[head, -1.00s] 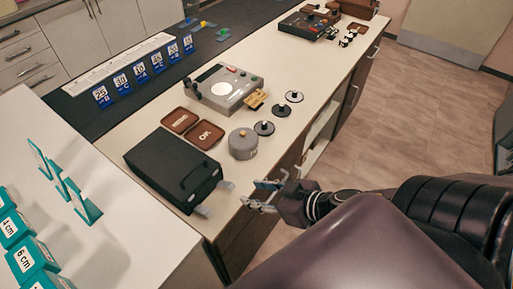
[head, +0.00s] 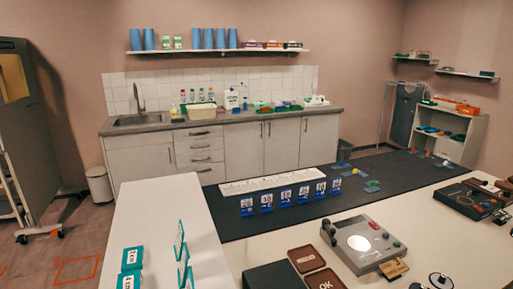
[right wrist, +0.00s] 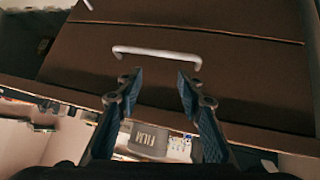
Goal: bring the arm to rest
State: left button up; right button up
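My right gripper (right wrist: 158,82) shows in the right wrist view, its two fingers spread apart with nothing between the tips. Beyond the fingertips is a brown drawer front (right wrist: 225,85) with a pale bar handle (right wrist: 158,54); I cannot tell the exact gap, and the fingers are not closed on the handle. Neither gripper shows in the head view. My left gripper is in no current view.
A counter holds a grey device (head: 362,243), a brown OK tray (head: 325,280) and a black case (head: 283,277). A white table (head: 165,207) bears teal labelled blocks (head: 131,259). Blue number cards (head: 285,198) stand on a dark mat (head: 395,180). A cabinet with a sink (head: 140,119) is behind.

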jog(key=s+d+f+g+h, duration=0.1)
jog(key=s+f, duration=0.3)
jog(key=f, duration=0.3)
jog(key=s+d+f+m+g, duration=0.15)
jog(key=s+f, duration=0.25)
jog(key=f, duration=0.4)
jog(key=s+d+f+g+h, duration=0.1)
jog(key=s+d+f+g, duration=0.1)
jog(key=s+f, duration=0.35)
jog(key=s+a+f+g+y, duration=0.2)
jog(key=s+a+f+g, duration=0.2)
jog(key=s+a+f, duration=1.1)
jog(key=shift+s+a+f+n, duration=0.15)
jog(key=shift+s+a+n, duration=0.3)
jog(key=shift+s+a, duration=0.3)
